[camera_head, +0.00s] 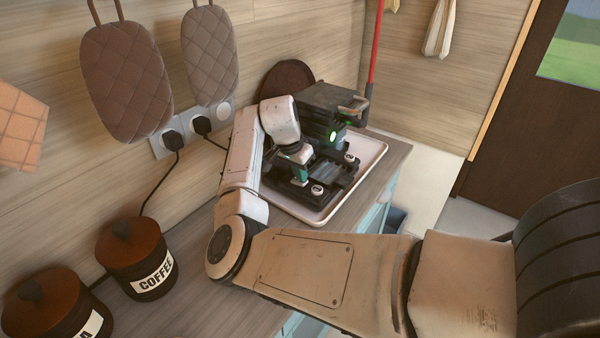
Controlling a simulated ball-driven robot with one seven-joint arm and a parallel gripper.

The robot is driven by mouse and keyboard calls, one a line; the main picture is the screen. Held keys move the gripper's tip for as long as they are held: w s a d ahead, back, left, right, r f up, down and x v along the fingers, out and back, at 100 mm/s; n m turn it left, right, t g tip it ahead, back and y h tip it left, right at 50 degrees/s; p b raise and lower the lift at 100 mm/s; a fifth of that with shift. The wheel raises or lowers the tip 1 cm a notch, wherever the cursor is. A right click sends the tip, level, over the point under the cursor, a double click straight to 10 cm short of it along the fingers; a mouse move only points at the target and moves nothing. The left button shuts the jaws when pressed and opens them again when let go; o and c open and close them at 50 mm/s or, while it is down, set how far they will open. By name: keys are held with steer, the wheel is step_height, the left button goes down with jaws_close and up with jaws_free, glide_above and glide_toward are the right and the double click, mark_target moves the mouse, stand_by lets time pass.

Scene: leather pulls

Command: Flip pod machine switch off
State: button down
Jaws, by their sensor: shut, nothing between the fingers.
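The pod machine (325,103) is a black boxy machine with a metal handle on top. It stands on a white tray (322,219) on the counter. My gripper (300,181) is shut and empty, pointing down over the machine's dark base, in front of and left of the lit front. Whether the fingertips touch anything is unclear. My arm hides the machine's left side.
Two round white-marked pieces (317,190) (350,159) sit on the dark base. A wall socket panel (190,130) with black plugs and cords is at left. A coffee canister (136,258) stands front left. Quilted mitts (126,80) hang above. Bare counter shows right of the tray.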

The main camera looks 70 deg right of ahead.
steer(key=shift+s+f+t, duration=0.3)
steer(key=shift+t, duration=0.1)
steer(key=shift+f, duration=0.1)
steer(key=shift+w, duration=0.15)
steer(key=shift+w+d, duration=0.1)
steer(key=shift+w, duration=0.55)
steer(key=shift+r, duration=0.25)
